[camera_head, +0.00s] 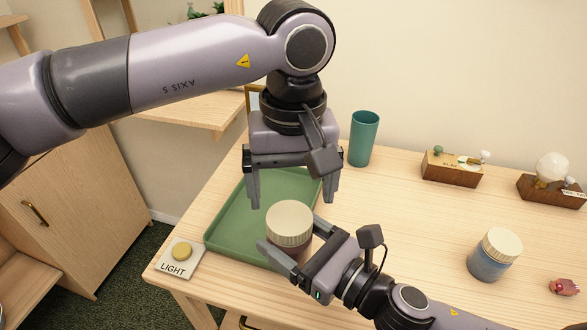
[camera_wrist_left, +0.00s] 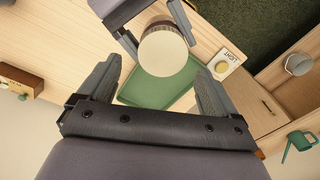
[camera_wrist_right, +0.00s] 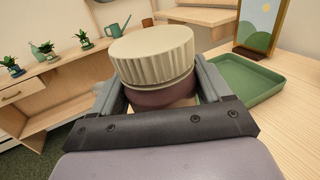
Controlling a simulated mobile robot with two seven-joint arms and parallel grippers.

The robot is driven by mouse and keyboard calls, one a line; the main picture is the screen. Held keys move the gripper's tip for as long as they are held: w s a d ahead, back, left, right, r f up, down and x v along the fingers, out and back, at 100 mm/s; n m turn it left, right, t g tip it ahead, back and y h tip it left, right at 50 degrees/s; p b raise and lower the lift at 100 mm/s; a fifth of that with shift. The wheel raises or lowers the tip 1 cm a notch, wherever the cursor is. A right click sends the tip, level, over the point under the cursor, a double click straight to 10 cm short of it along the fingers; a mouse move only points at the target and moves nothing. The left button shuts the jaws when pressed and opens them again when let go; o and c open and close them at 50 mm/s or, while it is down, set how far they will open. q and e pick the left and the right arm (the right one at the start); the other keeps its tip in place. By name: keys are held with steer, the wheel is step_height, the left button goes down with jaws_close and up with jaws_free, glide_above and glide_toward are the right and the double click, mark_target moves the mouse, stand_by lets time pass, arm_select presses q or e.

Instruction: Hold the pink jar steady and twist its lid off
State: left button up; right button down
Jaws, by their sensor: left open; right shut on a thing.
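My right gripper (camera_head: 289,236) is shut on the jar's body below the lid. In the right wrist view the jar's dark pink body (camera_wrist_right: 160,97) shows between the fingers, with the lid (camera_wrist_right: 152,55) above them. My left gripper (camera_head: 293,202) is open and empty, pointing down above and behind the lid. In the left wrist view the lid (camera_wrist_left: 163,52) lies beyond the open fingers, apart from them.
The green tray (camera_head: 232,217) lies beside the jar. A LIGHT button (camera_head: 181,252) sits at the table's left corner. A teal cup (camera_head: 363,138) stands behind. A blue jar (camera_head: 494,254) and a small pink figure (camera_head: 564,287) are at right.

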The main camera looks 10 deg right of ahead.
mark_target(292, 216)
arm_select(q)
steer(key=shift+f, duration=2.5)
